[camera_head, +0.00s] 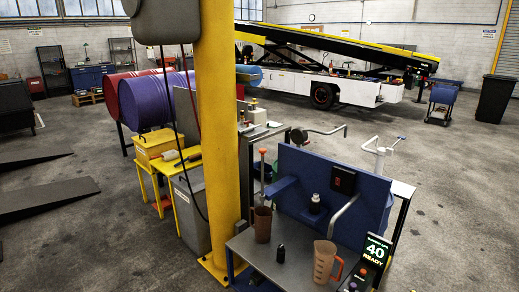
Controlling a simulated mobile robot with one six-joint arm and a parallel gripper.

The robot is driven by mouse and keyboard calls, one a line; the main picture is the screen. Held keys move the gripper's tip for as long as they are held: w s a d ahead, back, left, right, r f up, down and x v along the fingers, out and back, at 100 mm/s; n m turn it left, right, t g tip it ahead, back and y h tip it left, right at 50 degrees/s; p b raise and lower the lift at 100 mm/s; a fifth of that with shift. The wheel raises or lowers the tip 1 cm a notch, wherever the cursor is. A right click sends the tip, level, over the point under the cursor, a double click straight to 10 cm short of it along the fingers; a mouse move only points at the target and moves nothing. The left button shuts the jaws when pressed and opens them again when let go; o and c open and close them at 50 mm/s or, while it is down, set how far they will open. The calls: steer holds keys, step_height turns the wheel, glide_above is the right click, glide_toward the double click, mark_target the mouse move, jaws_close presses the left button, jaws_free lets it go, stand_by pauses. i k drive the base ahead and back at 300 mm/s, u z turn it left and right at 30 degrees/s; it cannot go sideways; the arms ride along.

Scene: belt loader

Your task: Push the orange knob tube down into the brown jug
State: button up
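An orange knob (263,151) tops a thin, pale upright tube (262,178) beside the yellow column. A dark brown jug (262,229) stands upright on the grey bench, directly below the tube in the picture. The tube's lower end meets the jug's rim in this view; I cannot tell whether it is inside or behind it. A second, lighter orange-brown jug (325,264) with a handle stands farther right, near the bench front. My gripper is not in view.
The yellow column (219,130) rises left of the bench. A blue panel (320,190) stands behind the jugs. A small black bottle (281,254) stands between them. A display (376,250) reading "40 READY" is at right. Open floor lies to the right.

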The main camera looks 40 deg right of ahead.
mark_target(262, 151)
steer(key=i, duration=1)
